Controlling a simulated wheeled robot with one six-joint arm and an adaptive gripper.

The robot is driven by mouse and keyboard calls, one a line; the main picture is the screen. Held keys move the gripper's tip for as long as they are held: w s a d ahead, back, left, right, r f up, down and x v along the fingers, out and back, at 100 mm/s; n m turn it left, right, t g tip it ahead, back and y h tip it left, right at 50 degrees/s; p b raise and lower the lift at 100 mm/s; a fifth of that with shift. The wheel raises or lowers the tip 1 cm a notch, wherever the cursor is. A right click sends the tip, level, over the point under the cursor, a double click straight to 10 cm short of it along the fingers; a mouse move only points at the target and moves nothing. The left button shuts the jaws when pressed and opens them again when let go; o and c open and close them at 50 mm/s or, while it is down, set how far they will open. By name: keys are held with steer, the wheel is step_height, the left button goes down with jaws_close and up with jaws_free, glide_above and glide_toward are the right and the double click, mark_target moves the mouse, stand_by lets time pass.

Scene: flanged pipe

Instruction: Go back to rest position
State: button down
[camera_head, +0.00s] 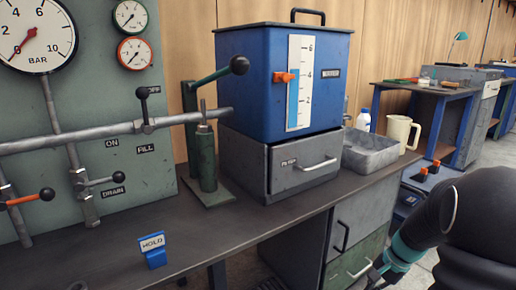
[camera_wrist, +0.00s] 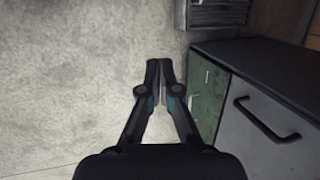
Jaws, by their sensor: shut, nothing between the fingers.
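In the wrist view my gripper (camera_wrist: 159,78) points down over the bare floor, beside a cabinet. Its two fingers are together with nothing between them. In the head view part of my arm shows at the lower right, in front of the bench drawers. The gripper's fingertips are hard to make out there. The flanged pipe (camera_head: 100,132) runs across the panel at the left, apart from my arm.
The workbench (camera_head: 200,238) carries a blue water tank (camera_head: 255,85), a filter drawer (camera_head: 300,168), a grey tray (camera_head: 371,158), a white jug (camera_head: 400,130) and a blue HOLD sign (camera_head: 153,251). Green and grey cabinet fronts (camera_wrist: 208,92) stand right of my gripper. Floor (camera_wrist: 60,80) is clear to the left.

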steer(key=s+a+r+n+t+h+p, duration=0.1)
steer(key=s+a+r+n, duration=0.4)
steer(key=s+r, duration=0.5)
steer(key=s+a+r+n+t+h+p, duration=0.2)
steer(key=s+a+r+n, duration=0.4)
steer(key=s+a+r, duration=0.4)
steer(key=shift+s+r+t, duration=0.4)
steer(key=shift+r+t, duration=0.2)
steer(key=shift+t, duration=0.1)
